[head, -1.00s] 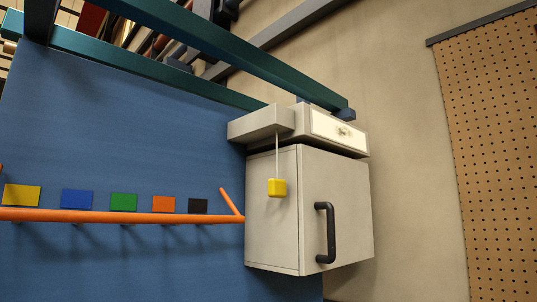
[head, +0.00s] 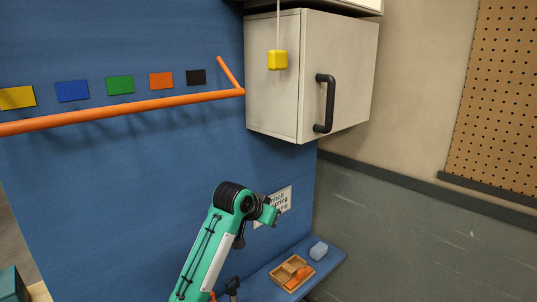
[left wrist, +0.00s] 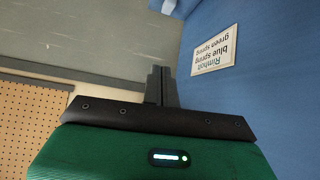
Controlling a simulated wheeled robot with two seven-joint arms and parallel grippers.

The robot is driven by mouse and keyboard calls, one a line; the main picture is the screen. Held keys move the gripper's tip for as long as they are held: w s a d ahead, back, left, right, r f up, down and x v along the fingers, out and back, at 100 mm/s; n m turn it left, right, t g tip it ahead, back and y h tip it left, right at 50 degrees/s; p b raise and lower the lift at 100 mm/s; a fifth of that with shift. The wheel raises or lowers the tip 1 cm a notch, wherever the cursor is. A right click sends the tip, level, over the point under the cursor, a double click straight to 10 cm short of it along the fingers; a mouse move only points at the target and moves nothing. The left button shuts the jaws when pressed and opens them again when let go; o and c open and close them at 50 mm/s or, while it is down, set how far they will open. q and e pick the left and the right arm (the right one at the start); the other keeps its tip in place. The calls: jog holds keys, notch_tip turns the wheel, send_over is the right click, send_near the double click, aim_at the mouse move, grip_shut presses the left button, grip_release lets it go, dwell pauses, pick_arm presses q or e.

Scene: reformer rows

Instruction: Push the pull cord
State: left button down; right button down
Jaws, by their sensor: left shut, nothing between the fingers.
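The pull cord (head: 278,28) is a thin pale line that hangs in front of the grey cabinet (head: 350,55), with a yellow block (head: 277,60) at its lower end. Its upper end is out of the head view. My left gripper (head: 277,213) is well below the cabinet and the yellow block, apart from both, in front of the blue wall near a small white sign. In the left wrist view its fingers (left wrist: 161,72) are together with nothing between them. The cord does not show in that view. My right gripper is in neither view.
The cabinet has a black handle (head: 325,103). An orange rail (head: 130,110) runs along the blue wall to the cabinet's left, below several coloured cards. A blue shelf (head: 330,262) below holds a wooden tray (head: 283,273) and a grey-blue block (head: 318,251). The space below the cabinet is clear.

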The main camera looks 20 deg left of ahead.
pick_arm(q)
notch_tip(320, 180, up, 28)
jog(key=w+a+r+t+h, duration=0.1)
jog(key=w+a+t+h, duration=0.1)
jog(key=a+t, duration=0.1)
jog(key=s+a+r+m+t+p, duration=0.1)
jog(key=s+r, duration=0.3)
jog(key=r, duration=0.8)
jog(key=s+a+r+m+h, duration=0.1)
jog(key=s+r, duration=0.3)
jog(key=r, duration=0.8)
jog(key=shift+s+a+t+h+p, duration=0.2)
jog(key=shift+a+t+h+p, duration=0.1)
jog(key=shift+a+t+p, duration=0.1)
jog(key=shift+w, duration=0.1)
